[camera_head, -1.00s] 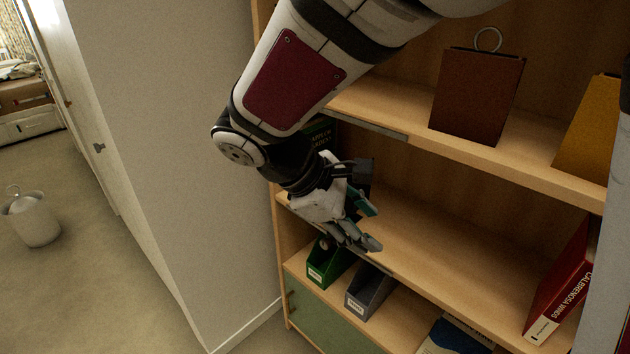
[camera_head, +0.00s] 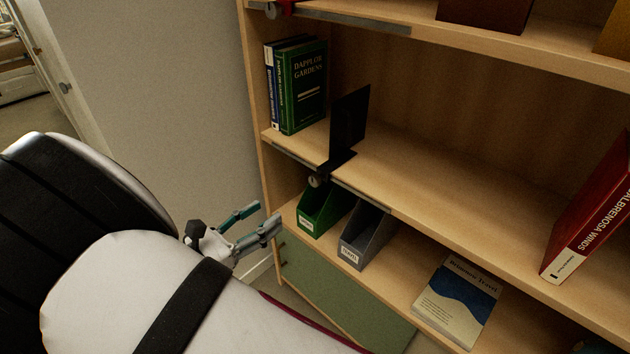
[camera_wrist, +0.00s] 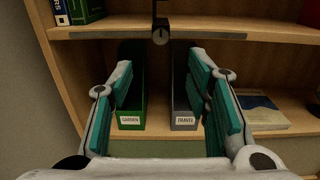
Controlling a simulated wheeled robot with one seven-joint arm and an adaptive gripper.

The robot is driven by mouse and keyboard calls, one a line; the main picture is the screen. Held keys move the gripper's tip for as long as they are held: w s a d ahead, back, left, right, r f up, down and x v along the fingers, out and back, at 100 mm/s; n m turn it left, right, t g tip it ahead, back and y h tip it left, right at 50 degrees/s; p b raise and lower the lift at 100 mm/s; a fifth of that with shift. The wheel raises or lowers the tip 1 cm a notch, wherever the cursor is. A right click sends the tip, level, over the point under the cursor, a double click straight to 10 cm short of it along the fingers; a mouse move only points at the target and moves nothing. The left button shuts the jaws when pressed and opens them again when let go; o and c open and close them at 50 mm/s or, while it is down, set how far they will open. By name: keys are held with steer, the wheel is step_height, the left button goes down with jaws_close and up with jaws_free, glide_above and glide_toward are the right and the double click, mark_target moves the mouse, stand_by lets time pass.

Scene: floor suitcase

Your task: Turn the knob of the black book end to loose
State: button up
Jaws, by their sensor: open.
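The black book end (camera_head: 347,127) stands upright on the middle shelf, right of the green books and apart from them. Its round grey knob (camera_head: 316,180) sits below the shelf's front edge, on a metal rail (camera_head: 359,193). The knob also shows in the wrist view (camera_wrist: 160,37), top centre, beyond my fingers and roughly midway between them. My gripper (camera_head: 264,216) is open and empty, left of and lower than the knob in the head view. In the wrist view my gripper (camera_wrist: 164,85) has its teal fingers spread apart. The knob's setting is too small to read.
Green books (camera_head: 303,87) stand at the shelf's left end. A green file box (camera_head: 325,212) and a grey file box (camera_head: 363,238) stand on the shelf below. A red book (camera_head: 590,215) leans at right.

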mark_target(312, 183)
steer(key=b+x, duration=0.2)
steer(key=x, duration=1.1)
steer(key=shift+w+d, duration=0.1)
steer(key=shift+d, duration=0.05)
jaws_close()
